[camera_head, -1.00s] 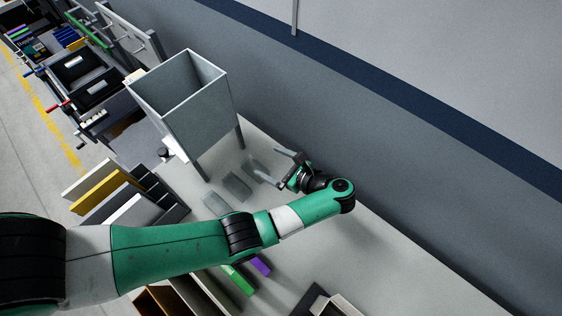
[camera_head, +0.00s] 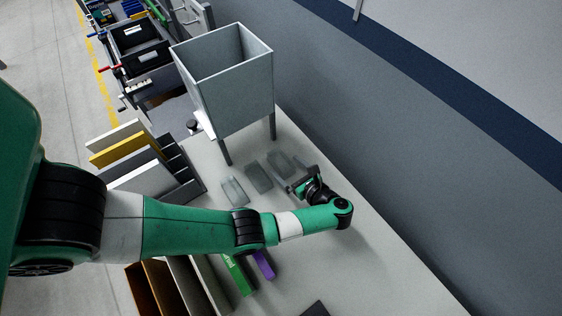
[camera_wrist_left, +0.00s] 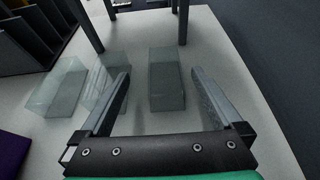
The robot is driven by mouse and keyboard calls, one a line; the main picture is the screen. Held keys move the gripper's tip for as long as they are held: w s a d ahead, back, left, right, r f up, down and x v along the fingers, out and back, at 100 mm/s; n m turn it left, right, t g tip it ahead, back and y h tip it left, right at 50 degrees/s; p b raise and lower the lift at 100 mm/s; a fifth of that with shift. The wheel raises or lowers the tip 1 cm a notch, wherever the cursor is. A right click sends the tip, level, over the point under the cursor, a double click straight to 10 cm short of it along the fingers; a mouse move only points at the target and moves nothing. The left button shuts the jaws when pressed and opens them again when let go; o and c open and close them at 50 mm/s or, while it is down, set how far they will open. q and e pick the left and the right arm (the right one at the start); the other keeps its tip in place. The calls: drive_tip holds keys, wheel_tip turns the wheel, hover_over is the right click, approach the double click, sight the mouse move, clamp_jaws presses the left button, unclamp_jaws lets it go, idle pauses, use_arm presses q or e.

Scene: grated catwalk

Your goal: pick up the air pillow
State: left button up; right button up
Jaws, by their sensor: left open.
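Several clear, pale blocks that look like air pillows lie in a row on the grey table. In the head view one lies at the left (camera_head: 234,192), one in the middle (camera_head: 259,177) and one at the right (camera_head: 281,163). My left gripper (camera_head: 291,183) is open and empty, close to the right one. In the left wrist view the right pillow (camera_wrist_left: 166,80) shows between the spread fingers (camera_wrist_left: 160,84), and the left finger partly covers the middle pillow (camera_wrist_left: 104,82). The left pillow (camera_wrist_left: 58,92) lies outside the fingers. My right gripper is not in view.
A grey bin on legs (camera_head: 232,92) stands behind the pillows. A slotted rack with panels (camera_head: 137,160) is at the left. Green (camera_head: 238,275) and purple (camera_head: 264,264) items lie below my arm. The table right of my gripper is clear, up to the wall.

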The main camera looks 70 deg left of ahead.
sight(281, 160)
use_arm(q)
drive_tip(key=x, duration=0.5)
drive_tip(key=shift+w+a, duration=0.15)
drive_tip(key=shift+w, duration=0.15)
drive_tip(key=shift+c, duration=0.3)
drive_tip(key=c, duration=1.3)
drive_tip(key=shift+r+p, duration=0.5)
drive_tip(key=shift+p, duration=0.05)
wheel_tip(281, 160, up, 3)
drive_tip(key=shift+f+p, duration=0.1)
drive_tip(key=shift+p, duration=1.1)
drive_tip(key=s+d+r+p, duration=0.2)
drive_tip(key=s+r+p, duration=0.1)
drive_tip(key=s+p, duration=0.1)
drive_tip(key=s+d+r+p, duration=0.2)
drive_tip(key=s+r+p, duration=0.1)
drive_tip(key=p, duration=0.3)
drive_tip(key=s+d+r+p, duration=0.2)
drive_tip(key=s+r+p, duration=0.1)
drive_tip(key=s+p, duration=0.1)
drive_tip(key=shift+s+d+r+p, duration=0.1)
drive_tip(key=shift+s+d+p, duration=0.1)
drive_tip(key=shift+s+p, duration=0.4)
